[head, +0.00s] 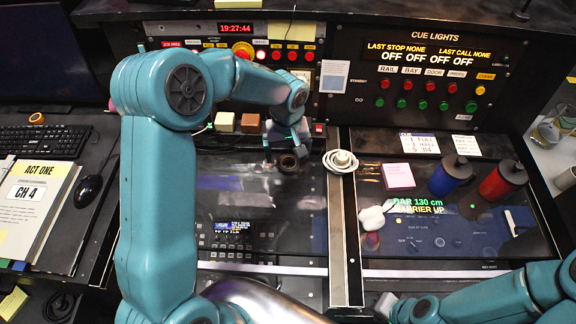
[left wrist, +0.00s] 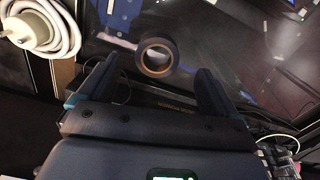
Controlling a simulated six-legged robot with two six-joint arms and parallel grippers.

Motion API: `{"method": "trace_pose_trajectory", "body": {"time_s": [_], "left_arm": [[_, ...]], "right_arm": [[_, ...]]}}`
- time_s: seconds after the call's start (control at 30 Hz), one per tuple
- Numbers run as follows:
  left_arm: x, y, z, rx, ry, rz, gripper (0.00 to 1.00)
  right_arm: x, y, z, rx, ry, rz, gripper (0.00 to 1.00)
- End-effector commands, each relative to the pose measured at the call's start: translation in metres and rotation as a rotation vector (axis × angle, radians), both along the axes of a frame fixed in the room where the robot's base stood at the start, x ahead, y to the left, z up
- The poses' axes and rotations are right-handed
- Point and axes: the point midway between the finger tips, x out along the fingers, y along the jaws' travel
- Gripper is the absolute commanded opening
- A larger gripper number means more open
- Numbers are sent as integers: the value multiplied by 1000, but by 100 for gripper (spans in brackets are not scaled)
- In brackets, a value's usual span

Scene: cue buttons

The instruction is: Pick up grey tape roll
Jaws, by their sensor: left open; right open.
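The tape roll (head: 289,163) is a dark grey ring with a brown core, on the glossy dark desk panel just below my left gripper (head: 287,143) in the head view. In the left wrist view the roll (left wrist: 156,58) shows just beyond and between the two open fingers of the left gripper (left wrist: 157,82). The left gripper is open and empty; I cannot tell whether either finger touches the roll. My right arm shows at the lower right of the head view, but its gripper is not visible.
A coiled white cable (head: 341,161) lies right of the roll. An orange-brown roll (head: 36,118) lies by the keyboard (head: 42,140). A blue cylinder (head: 451,175) and a red one (head: 502,179) stand right. Two small blocks (head: 224,121) (head: 250,122) sit behind the gripper.

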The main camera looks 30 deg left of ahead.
Motion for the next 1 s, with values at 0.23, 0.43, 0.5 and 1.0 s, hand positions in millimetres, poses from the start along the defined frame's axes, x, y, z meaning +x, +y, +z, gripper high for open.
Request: {"method": "trace_pose_trajectory", "body": {"time_s": [0.23,0.43,0.5,1.0], "left_arm": [[2,-1,-41,0,2,1,92],[2,-1,-39,-1,1,0,92],[2,-1,-39,-1,1,0,73],[2,-1,-35,-1,-1,0,32]], "right_arm": [[0,0,-20,0,0,0,43],[0,0,-18,0,0,0,43],[0,0,-18,0,0,0,43],[0,0,-19,0,0,0,43]]}}
